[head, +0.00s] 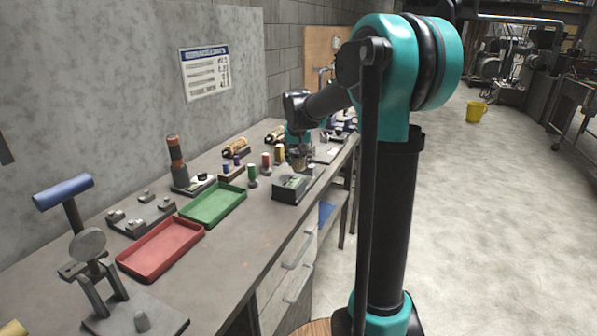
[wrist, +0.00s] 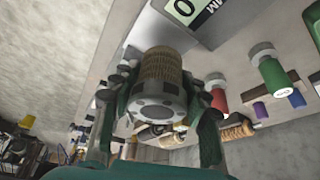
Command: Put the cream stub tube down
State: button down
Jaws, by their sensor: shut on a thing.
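The cream stub tube (wrist: 160,72), a short tan ribbed cylinder with a grey end, is between the fingers of my gripper (wrist: 162,108) in the wrist view. My gripper is shut on it. In the head view my gripper (head: 298,150) is over the far part of the bench, and the tube (head: 298,164) shows small just below it. The tube appears close above or behind the dark gauge box (head: 291,190); I cannot tell whether it touches anything. The box's display (wrist: 187,8) shows at the top of the wrist view.
Coloured spools, including a green one (head: 252,176) and a red one (head: 266,163), stand left of the box. A green tray (head: 213,204) and a red tray (head: 160,249) lie nearer on the bench (head: 235,262). Bare bench runs along the front edge.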

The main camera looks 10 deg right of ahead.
aim_at(298, 170)
jog(key=shift+f, duration=2.2)
jog(key=shift+f, duration=0.1)
jog(key=c, duration=0.8)
grip_release()
jog(key=v, duration=1.2)
jog(key=s+d+f, duration=0.1)
jog(key=s+f, duration=0.6)
jog(key=s, duration=0.3)
jog(key=s+d+f+n, duration=0.1)
jog(key=s+d+f, duration=0.1)
jog(key=s+f, duration=0.6)
jog(key=s+d+f+n+y, duration=0.1)
jog(key=s+d+f, duration=0.1)
jog(key=s+f, duration=0.6)
jog(key=shift+s, duration=1.8)
